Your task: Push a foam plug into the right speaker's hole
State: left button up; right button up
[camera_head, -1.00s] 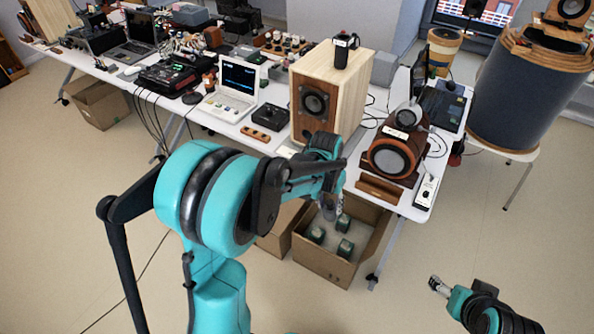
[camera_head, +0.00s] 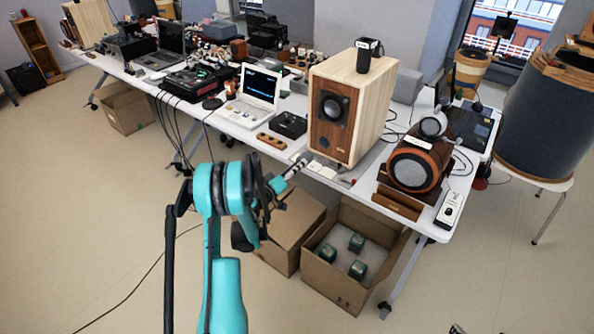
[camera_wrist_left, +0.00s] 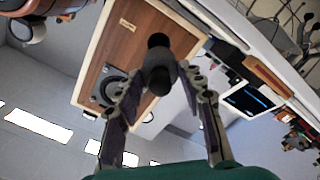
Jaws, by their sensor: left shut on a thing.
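The right speaker (camera_head: 345,108), a pale wooden box with a brown front and a dark round driver, stands on the white table. Its front also shows in the left wrist view (camera_wrist_left: 141,33), with the driver (camera_wrist_left: 110,88) beside my left finger. My left gripper (camera_head: 300,165) is just in front of the speaker's lower front. In the left wrist view my left gripper (camera_wrist_left: 160,82) is shut on a dark, rounded foam plug (camera_wrist_left: 158,55), which overlaps the speaker front. The hole is not clearly visible, and I cannot tell whether the plug touches the speaker. Only a scrap of my right gripper (camera_head: 457,329) shows at the bottom edge.
An orange-ringed round speaker (camera_head: 414,168) stands on the right. A laptop (camera_head: 252,95) and small black box (camera_head: 288,124) stand left of the wooden speaker. An open carton (camera_head: 335,290) with green blocks sits below the table edge. Floor at the front is clear.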

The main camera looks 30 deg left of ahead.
aim_at(311, 154)
pick_arm(q)
jog(key=shift+w+d, duration=0.15)
jog(key=shift+w, duration=1.35)
jog(key=shift+w+d, duration=0.15)
jog(key=shift+w, duration=1.4)
jog(key=shift+w+d, duration=0.15)
jog(key=shift+w, duration=1.35)
jog(key=shift+w+d, duration=0.2)
jog(key=shift+w, duration=2.4)
jog(key=o, duration=1.4)
jog(key=shift+c, duration=0.2)
